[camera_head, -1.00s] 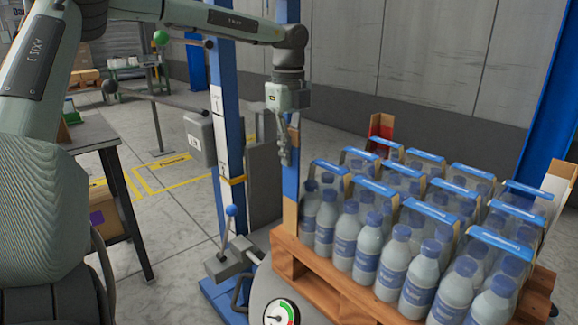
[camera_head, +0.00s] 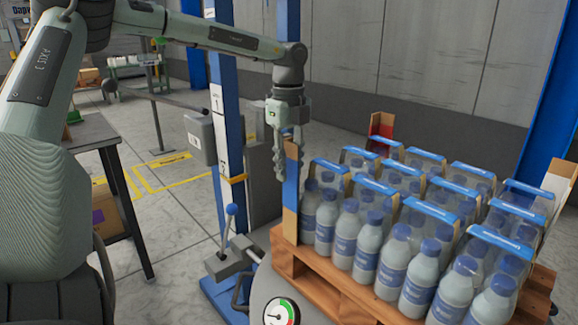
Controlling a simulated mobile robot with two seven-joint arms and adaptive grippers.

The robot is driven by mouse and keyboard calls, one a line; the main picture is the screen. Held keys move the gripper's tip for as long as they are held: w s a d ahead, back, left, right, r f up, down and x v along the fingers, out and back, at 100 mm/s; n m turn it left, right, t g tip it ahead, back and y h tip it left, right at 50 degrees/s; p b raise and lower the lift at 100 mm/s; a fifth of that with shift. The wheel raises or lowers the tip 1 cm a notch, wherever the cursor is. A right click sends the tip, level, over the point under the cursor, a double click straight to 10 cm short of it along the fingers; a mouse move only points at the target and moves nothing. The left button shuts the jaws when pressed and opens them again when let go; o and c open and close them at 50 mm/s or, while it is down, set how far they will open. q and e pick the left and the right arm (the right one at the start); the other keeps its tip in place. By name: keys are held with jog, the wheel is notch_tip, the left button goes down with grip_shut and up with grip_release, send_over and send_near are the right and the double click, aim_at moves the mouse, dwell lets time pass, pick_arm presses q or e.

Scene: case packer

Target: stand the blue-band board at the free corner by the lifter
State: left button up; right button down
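The blue-band board (camera_head: 290,187) is a tall cardboard-brown corner piece with a wide blue band. It stands upright at the pallet's near-left corner by the lifter (camera_head: 229,130), close to the bottles. My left gripper (camera_head: 288,170) points down at the board's upper part. Its fingers look spread, one left of the board and one partly behind its top edge. Whether a finger still touches the board cannot be told. My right gripper is out of view.
Shrink-banded bottles (camera_head: 365,245) fill the wooden pallet (camera_head: 330,287). A red-band board (camera_head: 381,128) stands at the far corner and another board (camera_head: 561,180) at the right. A lever (camera_head: 231,225) and a gauge (camera_head: 281,312) are in front. A dark table (camera_head: 92,130) is at left.

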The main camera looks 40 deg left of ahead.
pick_arm(q)
notch_tip(320, 180, up, 12)
jog(key=shift+r, duration=0.15)
dwell(0.4)
